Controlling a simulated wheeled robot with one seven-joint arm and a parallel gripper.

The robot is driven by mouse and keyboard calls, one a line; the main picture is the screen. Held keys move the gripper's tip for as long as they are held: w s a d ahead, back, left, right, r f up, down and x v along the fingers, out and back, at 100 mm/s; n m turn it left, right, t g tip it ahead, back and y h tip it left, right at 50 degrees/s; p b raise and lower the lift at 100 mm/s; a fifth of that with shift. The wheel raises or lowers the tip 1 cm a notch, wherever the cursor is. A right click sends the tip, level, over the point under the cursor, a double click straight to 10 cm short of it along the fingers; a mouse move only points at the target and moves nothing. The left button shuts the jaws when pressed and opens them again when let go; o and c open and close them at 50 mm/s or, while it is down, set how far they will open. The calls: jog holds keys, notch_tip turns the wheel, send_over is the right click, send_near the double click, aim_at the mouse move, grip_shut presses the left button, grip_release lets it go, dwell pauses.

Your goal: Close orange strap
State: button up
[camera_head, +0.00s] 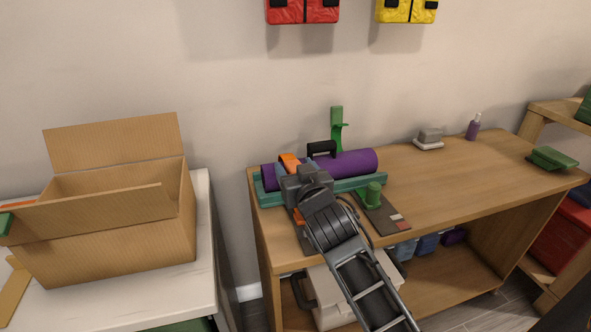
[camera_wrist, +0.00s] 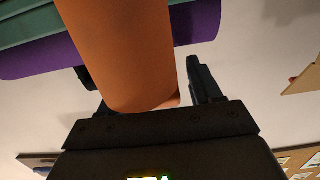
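The orange strap (camera_head: 289,160) lies over the left part of the purple roll (camera_head: 345,163), which rests in a green holder (camera_head: 270,197). A small orange patch also shows below my gripper. My gripper (camera_head: 303,178) is at the strap, at the front of the roll, and hides much of it. In the wrist view the strap (camera_wrist: 120,50) hangs as a broad, curved band between the two dark fingers of my gripper (camera_wrist: 143,80). The fingers are apart, and I cannot tell whether either touches the strap. The purple roll (camera_wrist: 35,62) shows behind the strap.
A green strap (camera_head: 337,130) stands up behind the roll. The desk's right side (camera_head: 470,175) is mostly clear. An open cardboard box (camera_head: 110,235) sits on the left table.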

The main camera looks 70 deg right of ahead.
jog(key=f+v, duration=0.1)
jog(key=v, duration=0.6)
jog(key=shift+s+a+r, duration=0.25)
jog(key=shift+a+r, duration=0.1)
jog(key=shift+r, duration=0.1)
jog(key=shift+c, duration=0.5)
